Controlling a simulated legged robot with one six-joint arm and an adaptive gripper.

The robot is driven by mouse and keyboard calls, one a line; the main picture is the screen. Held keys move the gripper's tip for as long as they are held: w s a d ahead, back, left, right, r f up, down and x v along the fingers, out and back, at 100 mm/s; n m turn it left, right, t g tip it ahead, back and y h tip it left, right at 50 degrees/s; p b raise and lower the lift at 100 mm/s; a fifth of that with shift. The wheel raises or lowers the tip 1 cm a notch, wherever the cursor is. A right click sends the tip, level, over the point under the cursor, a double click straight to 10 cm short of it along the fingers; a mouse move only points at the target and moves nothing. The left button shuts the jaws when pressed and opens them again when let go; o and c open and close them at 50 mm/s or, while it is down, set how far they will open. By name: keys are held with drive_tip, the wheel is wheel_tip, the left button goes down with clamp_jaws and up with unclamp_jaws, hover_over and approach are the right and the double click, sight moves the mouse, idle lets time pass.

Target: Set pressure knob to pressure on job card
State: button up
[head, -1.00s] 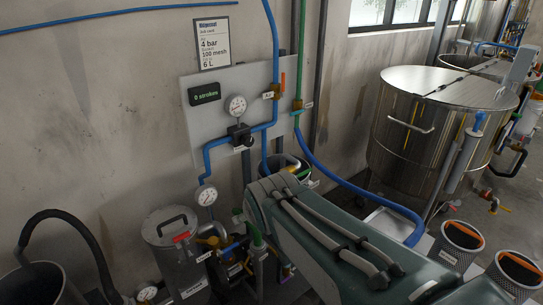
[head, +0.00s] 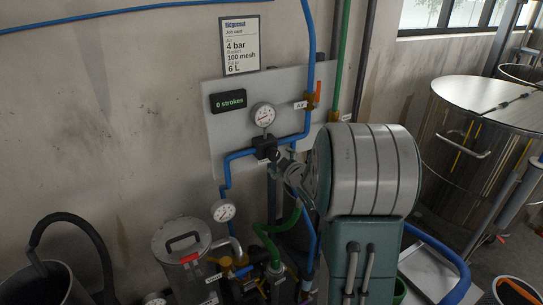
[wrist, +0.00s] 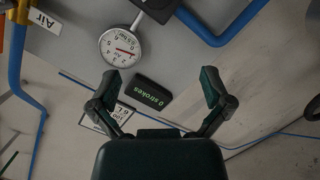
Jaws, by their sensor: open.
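The job card (head: 240,46) on the wall reads Air 4 bar, 100 mesh, 6 L. Below it, on the grey panel, a round air gauge (head: 263,115) sits above a black regulator block (head: 265,148); a separate knob is hard to make out there. In the wrist view the picture is upside down: the air gauge (wrist: 120,47) has a red needle, its exact reading unclear, and the black block (wrist: 155,8) is cut off at the top edge. My gripper (wrist: 159,85) is open and empty, facing the panel. My arm hides the area right of the regulator in the head view.
A stroke display (head: 228,102) reads 0 strokes. Blue air pipe (head: 233,156) runs around the regulator, with an orange valve handle (head: 318,92) to the right. A second gauge (head: 223,210) and a lidded steel pot (head: 182,245) stand below. A large steel tank (head: 480,130) is at right.

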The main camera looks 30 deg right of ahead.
drive_tip(key=n+t+y, duration=0.1)
drive_tip(key=n+t, duration=0.1)
approach(276, 157)
drive_tip(key=shift+w+y, duration=0.5)
drive_tip(key=shift+w, duration=0.1)
drive_tip(key=w, duration=1)
drive_tip(key=shift+d+f, duration=0.25)
drive_tip(key=shift+d, duration=0.1)
drive_tip(key=shift+d, duration=0.1)
drive_tip(key=c, duration=1.1)
